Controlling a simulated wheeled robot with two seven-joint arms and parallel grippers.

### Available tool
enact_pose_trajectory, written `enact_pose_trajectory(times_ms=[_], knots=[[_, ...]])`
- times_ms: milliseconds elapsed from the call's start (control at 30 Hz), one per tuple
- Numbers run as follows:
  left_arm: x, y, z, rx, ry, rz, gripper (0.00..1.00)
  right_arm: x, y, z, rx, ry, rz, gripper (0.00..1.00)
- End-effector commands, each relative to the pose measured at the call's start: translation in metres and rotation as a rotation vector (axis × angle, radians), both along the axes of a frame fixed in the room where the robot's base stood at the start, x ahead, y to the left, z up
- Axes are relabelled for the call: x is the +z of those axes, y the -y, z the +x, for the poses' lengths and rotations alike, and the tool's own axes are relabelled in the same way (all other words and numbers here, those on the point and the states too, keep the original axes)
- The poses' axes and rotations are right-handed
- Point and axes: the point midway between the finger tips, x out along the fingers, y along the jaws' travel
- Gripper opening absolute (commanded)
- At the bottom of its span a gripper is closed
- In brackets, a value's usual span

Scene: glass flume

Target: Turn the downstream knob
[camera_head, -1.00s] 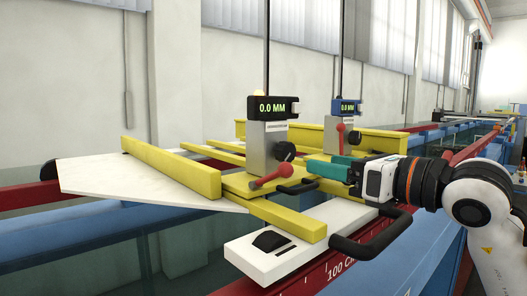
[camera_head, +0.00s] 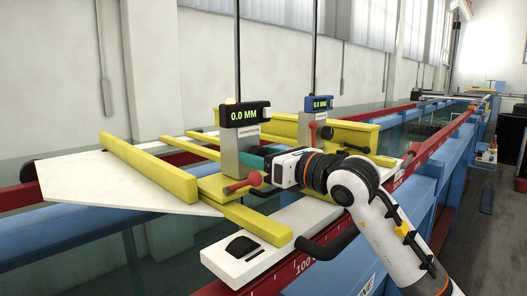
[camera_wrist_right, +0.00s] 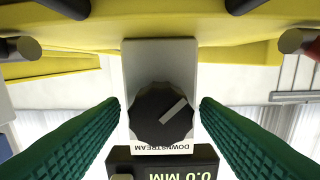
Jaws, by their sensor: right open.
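The downstream knob (camera_wrist_right: 161,113) is a black ridged dial with a pale pointer line slanting to the upper right in the right wrist view. It sits on a grey gauge body above an upside-down "DOWNSTREAM" label (camera_wrist_right: 170,148). My right gripper (camera_wrist_right: 160,103) is open, its green ridged fingers on either side of the knob with gaps showing. In the head view, my right gripper (camera_head: 256,160) is at the near gauge (camera_head: 245,135) and hides its knob. That gauge's black display (camera_head: 245,113) reads 0.0 MM. My left gripper is not in view.
A second gauge with a blue-framed display (camera_head: 319,103) and black knob (camera_head: 327,132) stands behind. A red-ended lever (camera_head: 252,180) lies just below my gripper. Yellow bars (camera_head: 150,168), a white plate (camera_head: 100,182) and a black handle (camera_head: 328,242) surround the gauge.

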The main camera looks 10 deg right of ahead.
Motion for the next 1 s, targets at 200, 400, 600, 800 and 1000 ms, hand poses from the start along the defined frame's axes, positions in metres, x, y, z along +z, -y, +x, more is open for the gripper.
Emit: enact_pose_trajectory(times_ms=[200, 400, 600, 800, 1000], knots=[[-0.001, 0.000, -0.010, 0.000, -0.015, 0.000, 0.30, -0.001, 0.000, 0.000, 0.000, 0.000, 0.000, 0.52], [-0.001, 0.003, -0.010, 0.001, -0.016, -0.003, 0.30, 0.000, 0.000, 0.000, 0.000, 0.000, 0.000, 0.19], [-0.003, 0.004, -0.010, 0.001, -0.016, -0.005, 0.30, -0.001, 0.000, 0.000, 0.000, 0.003, -0.004, 0.12], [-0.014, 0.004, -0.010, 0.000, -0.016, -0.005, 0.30, -0.003, 0.000, -0.001, 0.000, 0.031, -0.045, 0.12], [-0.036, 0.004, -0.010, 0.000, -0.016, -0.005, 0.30, -0.005, 0.001, -0.001, -0.001, 0.101, -0.148, 0.12]])
